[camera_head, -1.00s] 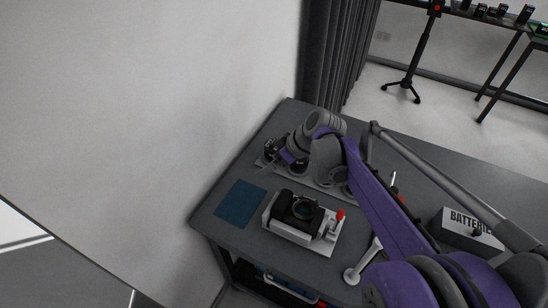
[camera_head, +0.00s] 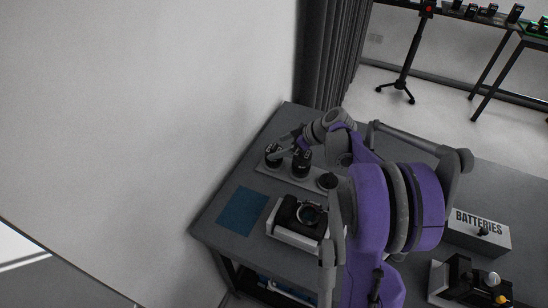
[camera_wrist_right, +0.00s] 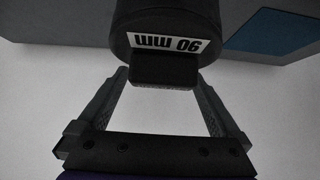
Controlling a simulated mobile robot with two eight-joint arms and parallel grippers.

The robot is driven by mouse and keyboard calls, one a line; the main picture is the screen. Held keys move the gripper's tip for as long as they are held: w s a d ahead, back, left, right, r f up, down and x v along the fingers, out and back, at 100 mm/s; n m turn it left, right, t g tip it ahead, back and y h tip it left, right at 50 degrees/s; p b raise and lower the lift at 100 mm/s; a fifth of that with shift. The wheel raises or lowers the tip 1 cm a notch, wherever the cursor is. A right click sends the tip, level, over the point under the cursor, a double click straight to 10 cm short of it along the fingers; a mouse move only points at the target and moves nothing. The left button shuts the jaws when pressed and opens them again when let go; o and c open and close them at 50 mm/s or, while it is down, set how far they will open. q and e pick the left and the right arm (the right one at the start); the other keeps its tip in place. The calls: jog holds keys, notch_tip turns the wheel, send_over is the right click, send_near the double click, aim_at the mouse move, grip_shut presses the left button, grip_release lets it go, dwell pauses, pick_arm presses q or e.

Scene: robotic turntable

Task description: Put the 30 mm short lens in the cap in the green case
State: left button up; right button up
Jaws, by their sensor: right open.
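My right gripper (camera_wrist_right: 162,80) is open, and its fingers stand either side of the block on a dark lens (camera_wrist_right: 165,25) marked "90 mm", upside down in the right wrist view. I cannot tell whether they touch it. In the head view this gripper (camera_head: 288,146) is over the lens holder (camera_head: 268,172), by the left dark lens (camera_head: 272,157) and the middle dark lens (camera_head: 301,165). A third dark round piece (camera_head: 327,181) is at the holder's right. I cannot read which is the 30 mm lens. The cap and green case cannot be made out clearly. My left gripper is not in view.
A camera body (camera_head: 300,214) sits in a white mount on the grey table. A blue mat (camera_head: 243,210) lies left of it. A grey "BATTERIES" box (camera_head: 478,233) stands at the right. A far table at the top right holds small dark items and something green (camera_head: 540,29).

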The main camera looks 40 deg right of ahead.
aim_at(276, 148)
jog(key=x, duration=0.3)
jog(key=shift+w+f, duration=0.2)
jog(key=shift+w, duration=0.05)
grip_shut()
